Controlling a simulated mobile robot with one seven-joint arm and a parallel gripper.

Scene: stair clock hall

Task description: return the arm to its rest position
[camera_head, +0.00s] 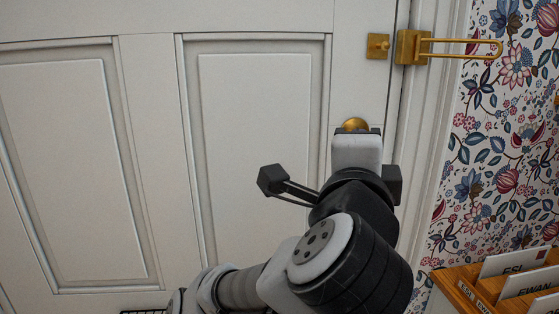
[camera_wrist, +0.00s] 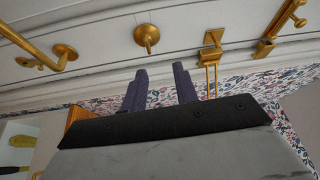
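My gripper (camera_wrist: 159,68) shows in the wrist view with its two dark fingers apart. Nothing is held between them. In the head view my arm reaches up from the bottom middle, bent, with its pale gripper end (camera_head: 357,150) in front of the white door (camera_head: 262,140). The fingers are hidden from the head view. A round brass knob (camera_head: 355,124) shows just above the gripper end, partly covered by it. The knob (camera_wrist: 146,38) also shows in the wrist view, above the fingers and apart from them there.
A brass swing-bar guard (camera_head: 413,47) is on the frame beside the door; its small catch (camera_head: 377,46) is on the door. Floral wallpaper (camera_head: 505,130) covers the right wall. A wooden letter rack (camera_head: 470,290) with named cards stands at lower right. The left door panels are unobstructed.

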